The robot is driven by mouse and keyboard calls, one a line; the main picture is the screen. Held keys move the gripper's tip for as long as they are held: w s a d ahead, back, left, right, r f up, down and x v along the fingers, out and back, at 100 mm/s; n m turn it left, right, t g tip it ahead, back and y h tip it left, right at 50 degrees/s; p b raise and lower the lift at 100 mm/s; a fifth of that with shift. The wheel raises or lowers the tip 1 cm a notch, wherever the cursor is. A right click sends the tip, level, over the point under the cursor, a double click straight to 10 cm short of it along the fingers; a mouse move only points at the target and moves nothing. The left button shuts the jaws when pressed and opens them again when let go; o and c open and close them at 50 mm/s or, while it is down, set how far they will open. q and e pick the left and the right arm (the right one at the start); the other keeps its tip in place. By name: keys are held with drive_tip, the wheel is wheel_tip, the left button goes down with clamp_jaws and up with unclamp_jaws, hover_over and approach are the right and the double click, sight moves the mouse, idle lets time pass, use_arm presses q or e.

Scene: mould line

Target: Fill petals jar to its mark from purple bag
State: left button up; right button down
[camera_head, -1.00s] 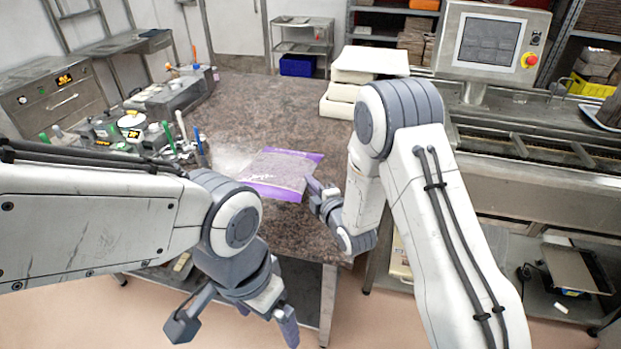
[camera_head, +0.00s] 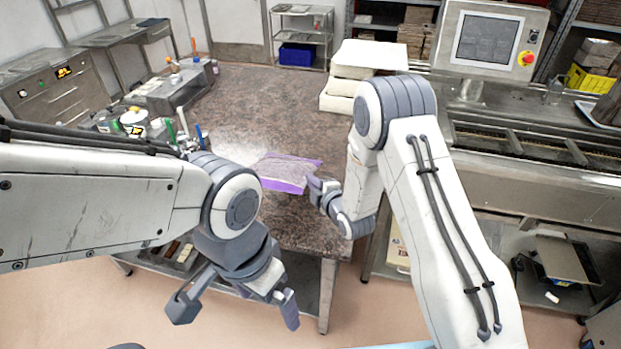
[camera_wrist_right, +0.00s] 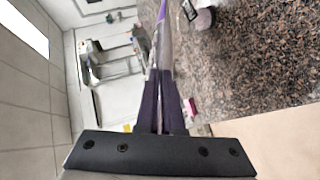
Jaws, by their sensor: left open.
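The purple bag (camera_head: 287,172), grey-pink with purple edges, is near the front edge of the speckled table. My right gripper (camera_head: 316,190) is at its right side. In the right wrist view, the bag (camera_wrist_right: 164,40) shows edge-on as a thin sheet running between the two nearly closed fingers of the gripper (camera_wrist_right: 163,90), which is shut on it. My left gripper (camera_head: 237,305) is open and empty, in front of the table and apart from the bag. I cannot pick out the petals jar with certainty; my left arm hides part of the left side of the table.
The speckled table (camera_head: 250,105) is bare behind the bag. Several tools and small devices (camera_head: 135,120) crowd its left side. White blocks (camera_head: 355,72) are stacked at the back right. A steel machine with a screen (camera_head: 489,40) stands to the right.

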drive_tip(key=shift+w+d+r+m+g+p, duration=0.15)
drive_tip(key=shift+w+r+g+p, duration=0.25)
drive_tip(key=shift+p, duration=0.4)
drive_tip(key=shift+w+r+m+g+p, duration=0.1)
drive_tip(key=shift+r+m+g+p, duration=0.1)
drive_tip(key=shift+r+p, duration=0.4)
drive_tip(key=shift+f, duration=0.15)
idle(6.5)
